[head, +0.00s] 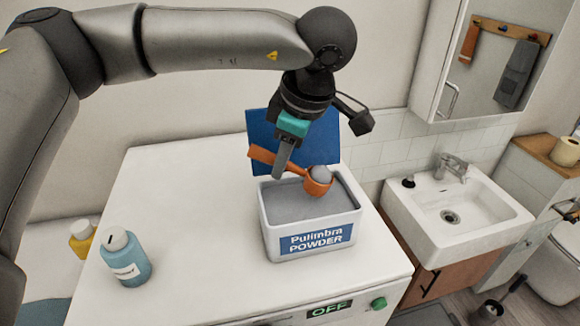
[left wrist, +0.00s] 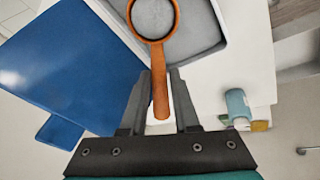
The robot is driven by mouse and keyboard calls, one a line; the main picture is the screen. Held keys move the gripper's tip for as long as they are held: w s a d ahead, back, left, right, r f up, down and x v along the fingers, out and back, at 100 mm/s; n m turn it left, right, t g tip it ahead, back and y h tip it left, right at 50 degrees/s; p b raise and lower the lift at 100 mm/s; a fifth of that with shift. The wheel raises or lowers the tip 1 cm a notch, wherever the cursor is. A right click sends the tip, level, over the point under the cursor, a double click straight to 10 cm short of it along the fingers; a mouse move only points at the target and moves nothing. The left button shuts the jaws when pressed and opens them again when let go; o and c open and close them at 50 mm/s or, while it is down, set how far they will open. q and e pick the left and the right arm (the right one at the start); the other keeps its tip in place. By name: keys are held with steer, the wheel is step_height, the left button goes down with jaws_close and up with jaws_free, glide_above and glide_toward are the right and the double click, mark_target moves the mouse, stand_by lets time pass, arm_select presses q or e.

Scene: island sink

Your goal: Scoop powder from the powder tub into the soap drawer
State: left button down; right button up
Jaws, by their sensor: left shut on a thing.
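The orange scoop (head: 318,186) is held over the powder tub with a rounded grey heap of powder (head: 321,173) in its bowl. The white powder tub (head: 311,240), labelled "Pulimbra POWDER", stands on the white machine top, its blue lid (head: 262,130) open behind it. Grey powder (head: 290,204) lies inside. My left gripper (head: 281,165) is shut on the scoop's handle, just above the tub. The left wrist view shows the scoop (left wrist: 160,92) between the fingers, its bowl over the tub. My right gripper is out of view. I cannot make out the soap drawer.
A blue bottle (head: 125,258) stands on the machine top (head: 185,190) at left, with a yellow bottle (head: 81,240) beyond the edge. An "OFF" display (head: 328,310) and green knob (head: 379,303) are on the machine's front. A sink (head: 450,215) is at right.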

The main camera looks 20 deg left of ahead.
arm_select(q)
steer(key=a+h, duration=0.1)
steer(key=a+r+h+b, duration=0.1)
steer(key=h, duration=0.1)
steer(key=shift+s+a+r, duration=0.1)
steer(key=shift+a, duration=0.15)
steer(key=r, duration=0.1)
steer(key=r+p, duration=0.1)
steer(key=r, duration=0.1)
steer(key=shift+a+h, duration=0.25)
steer(key=shift+h, duration=0.05)
steer(key=shift+a+r+p, duration=0.2)
steer(key=shift+r+p, duration=0.2)
steer(key=shift+r, duration=0.1)
